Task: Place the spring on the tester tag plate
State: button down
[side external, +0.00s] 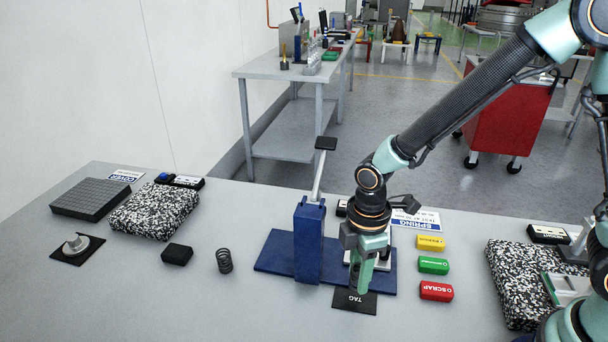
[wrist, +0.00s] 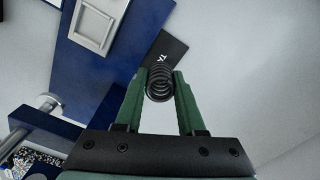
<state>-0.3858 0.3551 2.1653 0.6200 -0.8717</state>
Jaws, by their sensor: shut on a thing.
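My gripper (side external: 361,288) is shut on a dark coil spring, which shows between its green fingertips in the wrist view (wrist: 160,83). The side external view hides the held spring behind the fingers. The black tag plate (side external: 345,303) lies flat at the front edge of the blue tester base (side external: 270,255). My fingertips are over the plate in the side view; whether the spring touches it I cannot tell. The plate also shows just beyond the spring in the wrist view (wrist: 173,47). A second dark coil spring (side external: 224,261) stands on the table to the left.
The tester's blue upright (side external: 308,243) with a lever stands close left of my gripper. Yellow (side external: 430,243), green (side external: 433,265) and red (side external: 436,291) blocks lie to its right. A black block (side external: 177,254) and a speckled slab (side external: 155,211) are at left. The front table is clear.

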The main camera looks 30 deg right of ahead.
jog(key=shift+f, duration=1.9)
jog(key=shift+f, duration=0.15)
jog(key=c, duration=0.5)
grip_release()
